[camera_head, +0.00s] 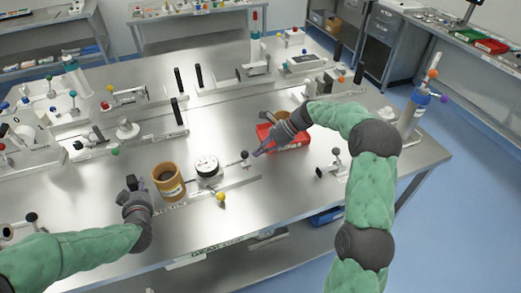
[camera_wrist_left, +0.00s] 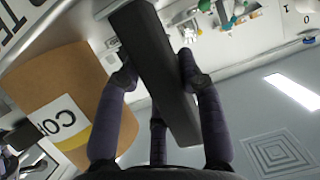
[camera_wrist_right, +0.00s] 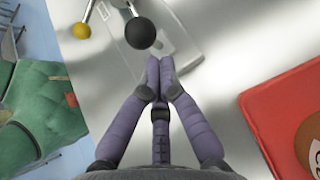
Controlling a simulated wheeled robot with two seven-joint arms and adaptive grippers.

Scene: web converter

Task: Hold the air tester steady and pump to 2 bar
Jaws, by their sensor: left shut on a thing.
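The air tester appears to be the pale base (camera_head: 238,183) with a round white-faced gauge (camera_head: 207,166); its reading is too small to tell. My left gripper (camera_head: 135,190) is shut on a black upright handle (camera_wrist_left: 155,70) at the base's left end. My right gripper (camera_head: 258,152) is closed, fingertips together (camera_wrist_right: 160,65), just short of the black knob and apparently empty.
A tan labelled cylinder (camera_head: 168,181) stands close to my left gripper, also large in the left wrist view (camera_wrist_left: 60,85). A red tray (camera_head: 290,142) lies beside my right gripper. Other fixtures crowd the left and back. The table's front right is mostly clear.

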